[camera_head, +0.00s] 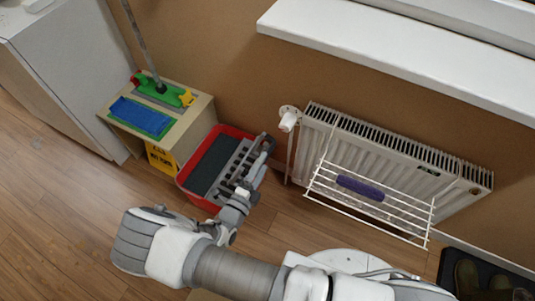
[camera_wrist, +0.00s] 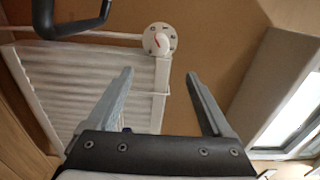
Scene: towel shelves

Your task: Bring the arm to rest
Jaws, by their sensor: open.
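My gripper (camera_wrist: 160,73) is open in the wrist view, its two grey fingers spread wide with nothing between them. In the head view my arm reaches up from the bottom, and its end overlaps the right side of a red bucket (camera_head: 196,203). Whether it touches the bucket cannot be told. Beyond the fingers, the wrist view shows the white radiator (camera_wrist: 50,75) and its round valve knob (camera_wrist: 159,41).
A white wire rack with a purple cloth (camera_head: 360,188) hangs on the radiator (camera_head: 460,180). A wooden cabinet (camera_head: 200,115) holds a blue-green mop pad (camera_head: 142,117). A white sill (camera_head: 400,55) juts above. A dark curved bar (camera_wrist: 75,30) is near the gripper.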

